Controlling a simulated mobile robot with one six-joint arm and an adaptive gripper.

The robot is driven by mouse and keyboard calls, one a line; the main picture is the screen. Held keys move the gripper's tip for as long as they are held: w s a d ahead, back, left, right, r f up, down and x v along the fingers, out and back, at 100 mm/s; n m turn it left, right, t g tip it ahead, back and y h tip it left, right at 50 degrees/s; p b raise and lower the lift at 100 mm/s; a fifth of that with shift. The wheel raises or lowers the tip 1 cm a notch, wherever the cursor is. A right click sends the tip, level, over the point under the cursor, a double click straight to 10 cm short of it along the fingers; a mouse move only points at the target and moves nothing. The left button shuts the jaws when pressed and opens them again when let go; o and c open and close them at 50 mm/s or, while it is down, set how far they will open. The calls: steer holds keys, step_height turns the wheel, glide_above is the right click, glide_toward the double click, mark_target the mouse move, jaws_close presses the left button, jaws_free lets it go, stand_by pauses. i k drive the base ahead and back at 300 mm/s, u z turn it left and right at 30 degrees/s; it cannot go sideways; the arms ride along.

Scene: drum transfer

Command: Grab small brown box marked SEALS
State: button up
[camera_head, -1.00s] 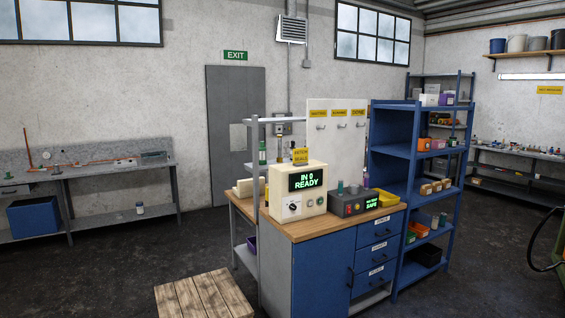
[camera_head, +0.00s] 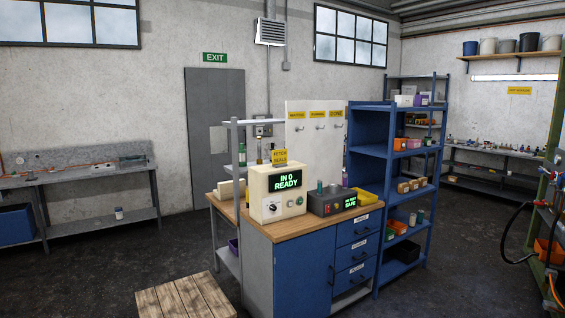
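Several small brown boxes (camera_head: 403,187) stand in a row on a middle shelf of the blue shelving unit (camera_head: 389,152), right of the workbench. Their markings are too small to read, so I cannot tell which one says SEALS. A yellow sign (camera_head: 280,156) stands on top of the cream control box; its small print is hard to read. My gripper is not in view.
A wood-topped blue workbench (camera_head: 311,227) stands in front of the shelving, with the cream control box (camera_head: 278,192) and a dark control box (camera_head: 331,202) on it. A wooden pallet (camera_head: 185,298) lies at front left. A green frame with hoses (camera_head: 550,200) stands at far right. Floor (camera_head: 455,260) between is clear.

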mark_target(423, 180)
steer(key=z, duration=0.2)
steer(key=i, duration=0.5)
steer(key=z, duration=0.7)
steer(key=i, duration=0.65)
steer(key=z, duration=0.8)
steer(key=i, duration=0.8)
steer(key=z, duration=0.5)
steer(key=i, duration=2.3)
steer(key=u, duration=0.55)
steer(key=i, duration=0.8)
steer(key=u, duration=0.45)
